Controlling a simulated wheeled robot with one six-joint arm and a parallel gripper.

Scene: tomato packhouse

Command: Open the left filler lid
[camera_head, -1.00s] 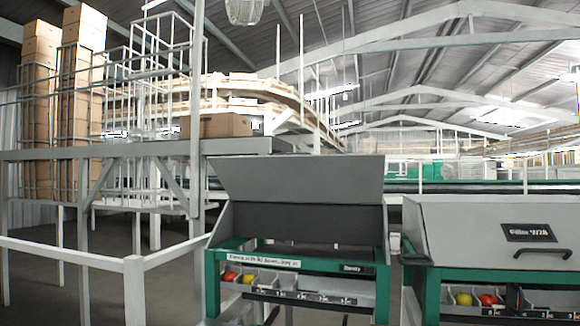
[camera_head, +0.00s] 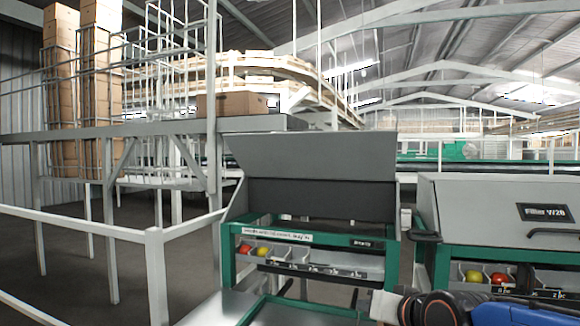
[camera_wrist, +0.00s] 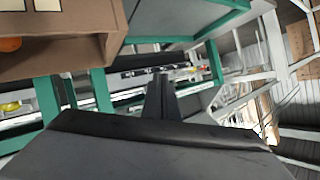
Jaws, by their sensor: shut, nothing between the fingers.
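The left filler (camera_head: 228,270) has a green frame, and its grey lid (camera_head: 312,163) stands raised and tilted back, leaving the space beneath it open. A small tray row with fruit shows at its front. The right filler's lid (camera_head: 470,205) is down, with a dark handle and a label reading about "Filler W28". My gripper (camera_wrist: 160,82) shows in the wrist view as dark fingers, shut and empty, with green framing behind them. It is apart from the left lid as far as I can see. In the head view my blue and black arm enters at the bottom right; its fingers cannot be made out.
A white railing (camera_head: 157,275) stands at the left. A raised platform (camera_head: 110,135) bears stacked cartons (camera_head: 100,80) and a brown box (camera_head: 237,105). In the wrist view a brown surface (camera_wrist: 60,55) fills the upper left. Open floor lies behind the railing.

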